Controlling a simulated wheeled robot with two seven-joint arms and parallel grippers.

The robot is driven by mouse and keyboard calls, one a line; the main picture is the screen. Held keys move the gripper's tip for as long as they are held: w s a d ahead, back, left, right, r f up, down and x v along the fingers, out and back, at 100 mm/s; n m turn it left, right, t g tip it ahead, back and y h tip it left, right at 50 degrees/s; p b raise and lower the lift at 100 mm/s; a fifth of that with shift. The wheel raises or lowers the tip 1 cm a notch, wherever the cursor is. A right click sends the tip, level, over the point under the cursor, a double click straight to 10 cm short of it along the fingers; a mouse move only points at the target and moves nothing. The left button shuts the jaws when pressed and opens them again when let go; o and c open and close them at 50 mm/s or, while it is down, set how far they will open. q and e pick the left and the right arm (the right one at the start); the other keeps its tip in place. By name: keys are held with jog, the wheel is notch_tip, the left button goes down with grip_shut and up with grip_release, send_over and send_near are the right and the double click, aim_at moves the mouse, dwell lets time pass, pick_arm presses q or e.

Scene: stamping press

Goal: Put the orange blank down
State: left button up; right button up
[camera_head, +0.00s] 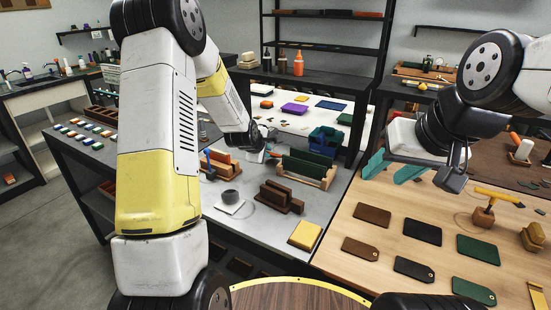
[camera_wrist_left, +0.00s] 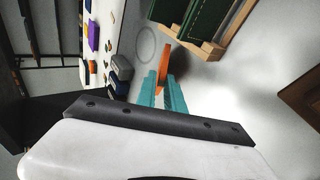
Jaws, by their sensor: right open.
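My left gripper (camera_head: 266,151) is over the grey table in the middle. In the left wrist view its teal fingers (camera_wrist_left: 163,88) are close together on the orange blank (camera_wrist_left: 166,60), which shows edge-on as a thin strip between the tips. A dark shadow lies beside it on the pale table top; I cannot tell whether it touches the table. In the head view the arm and fingers mostly hide the blank. My right gripper (camera_head: 392,167) has its teal fingers apart and empty, above the left part of the wooden table.
A wooden rack with green plates (camera_head: 307,168) stands close to the left gripper and also shows in the left wrist view (camera_wrist_left: 207,25). A brown holder (camera_head: 278,197), a grey cup (camera_head: 230,197), a yellow block (camera_head: 305,235) and a blue bin (camera_head: 326,139) are nearby.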

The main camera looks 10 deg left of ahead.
pick_arm(q)
jog(key=shift+o, duration=0.3)
jog(key=v, duration=0.8)
dwell(0.3)
notch_tip(320, 180, up, 8)
jog(key=s, duration=0.2)
jog(key=s+r+m+g, duration=0.1)
jog(key=s+r+m, duration=0.2)
jog(key=s+m, duration=0.5)
jog(key=s+r+m+g, duration=0.2)
jog(key=s+m, duration=0.6)
jog(key=s, duration=1.4)
jog(key=shift+d+r+m+g, duration=0.3)
jog(key=shift+d+r, duration=0.1)
jog(key=shift+r, duration=0.45)
